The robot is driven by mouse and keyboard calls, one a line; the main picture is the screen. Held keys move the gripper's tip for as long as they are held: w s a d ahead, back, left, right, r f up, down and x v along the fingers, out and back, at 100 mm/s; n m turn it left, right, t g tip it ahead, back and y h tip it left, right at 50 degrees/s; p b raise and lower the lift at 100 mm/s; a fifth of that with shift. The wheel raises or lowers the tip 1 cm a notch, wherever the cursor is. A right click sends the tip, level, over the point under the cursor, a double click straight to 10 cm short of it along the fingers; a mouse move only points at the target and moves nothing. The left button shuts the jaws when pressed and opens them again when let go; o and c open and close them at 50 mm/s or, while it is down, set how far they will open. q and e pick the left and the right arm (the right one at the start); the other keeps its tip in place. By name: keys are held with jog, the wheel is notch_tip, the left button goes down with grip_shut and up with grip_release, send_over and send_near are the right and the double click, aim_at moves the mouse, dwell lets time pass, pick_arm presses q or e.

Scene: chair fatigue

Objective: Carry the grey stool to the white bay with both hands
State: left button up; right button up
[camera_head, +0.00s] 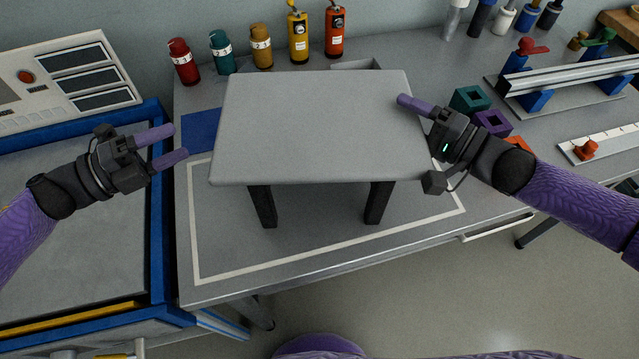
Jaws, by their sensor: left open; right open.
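The grey stool (318,128) stands upright at the middle of the bench, with a flat grey seat and dark legs; its two front legs show. The white bay (322,258) is a white outline on the bench, and both front legs come down inside it. The seat hides the bay's far part and the rear legs. My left gripper (179,143) is open and empty, left of the seat and apart from it. My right gripper (404,101) is at the seat's right edge, with one finger over the top; its other finger is hidden, and contact is unclear.
A blue patch (202,130) lies left of the seat. Several bottles and extinguishers (299,35) line the back. Coloured blocks (491,122) and a rail fixture (570,75) are at the right. A blue-framed station (157,220) stands at the left.

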jog(key=shift+d, duration=0.1)
pick_arm(q)
jog(key=shift+v, duration=1.2)
pick_arm(e)
jog(key=v, duration=1.2)
jog(key=shift+w, duration=0.1)
